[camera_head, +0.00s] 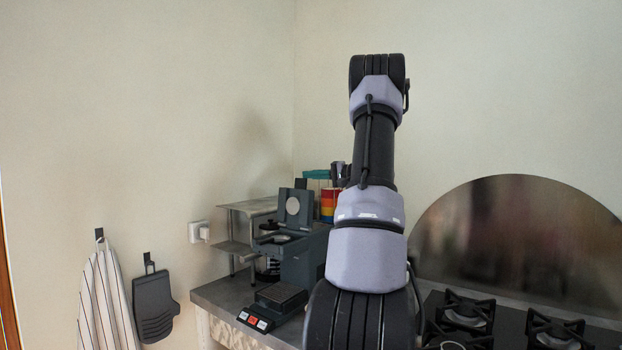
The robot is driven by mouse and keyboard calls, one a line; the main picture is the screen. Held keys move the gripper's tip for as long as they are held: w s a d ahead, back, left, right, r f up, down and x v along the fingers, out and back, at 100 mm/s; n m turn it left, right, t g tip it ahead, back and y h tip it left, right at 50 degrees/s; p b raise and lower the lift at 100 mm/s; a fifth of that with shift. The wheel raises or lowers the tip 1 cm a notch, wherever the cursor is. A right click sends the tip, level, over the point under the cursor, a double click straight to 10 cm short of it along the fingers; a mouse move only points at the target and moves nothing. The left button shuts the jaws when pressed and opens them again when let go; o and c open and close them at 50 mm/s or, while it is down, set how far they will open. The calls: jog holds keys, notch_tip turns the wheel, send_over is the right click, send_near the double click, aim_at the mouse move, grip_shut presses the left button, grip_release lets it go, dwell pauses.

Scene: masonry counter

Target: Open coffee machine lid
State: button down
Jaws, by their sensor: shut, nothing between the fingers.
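The dark grey coffee machine (300,262) stands on the counter, left of my arm. Its lid (296,207) stands raised, nearly upright, with a pale round disc on its inner face. Below the lid the top of the machine is open, with a round opening (283,239) showing. The drip tray and a base with red and white buttons (255,320) are at its front. My arm rises through the middle of the view and covers the machine's right side.
A metal rack (243,210) stands behind the machine. Colourful containers (328,203) are at the back, beside my arm. A gas stove (466,312) lies to the right. A striped towel (104,298) and a dark hanging item (155,305) are on the left wall.

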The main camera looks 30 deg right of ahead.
jog(key=v, duration=0.9)
jog(key=shift+s, duration=0.4)
